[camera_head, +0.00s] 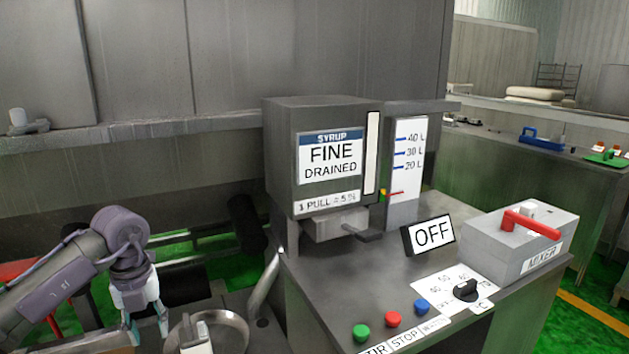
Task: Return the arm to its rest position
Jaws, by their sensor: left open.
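My left arm comes in from the lower left, and its gripper (143,318) points down beside a round metal rim (215,325) at the bottom edge. The gripper is open, and I see nothing between its fingers. The fingertips are small and close to the bottom edge of the picture. My right gripper does not show.
A syrup dispenser (327,180) labelled "FINE DRAINED" stands on a grey counter. In front of it are an "OFF" sign (431,235), a dial (466,290), green, red and blue buttons (393,319), and a mixer box (520,245) with a red lever (531,224).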

